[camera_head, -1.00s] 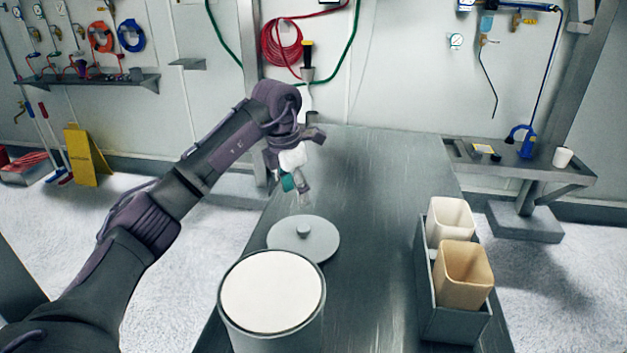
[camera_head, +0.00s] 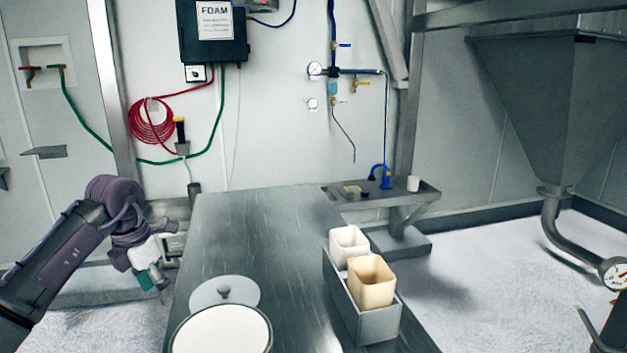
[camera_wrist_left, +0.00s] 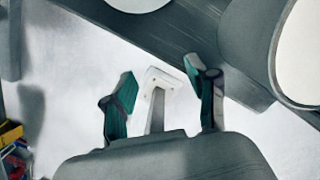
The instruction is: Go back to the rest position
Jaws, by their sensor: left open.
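My left gripper (camera_head: 157,278) hangs in the air just off the left edge of the steel table (camera_head: 265,215). In the left wrist view the two green-tipped fingers of my left gripper (camera_wrist_left: 163,80) are spread apart with nothing held between them. A pale, foot-like part (camera_wrist_left: 163,78) shows between and beyond the fingers, apparently lower down near the floor. My right gripper is not in view.
A round container (camera_head: 222,335) with a white top surface stands at the table's near end. A grey knobbed lid (camera_head: 205,293) lies behind it. A grey holder (camera_head: 375,325) carries a white cup (camera_head: 348,240) and a tan cup (camera_head: 371,285). The table's far part is clear.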

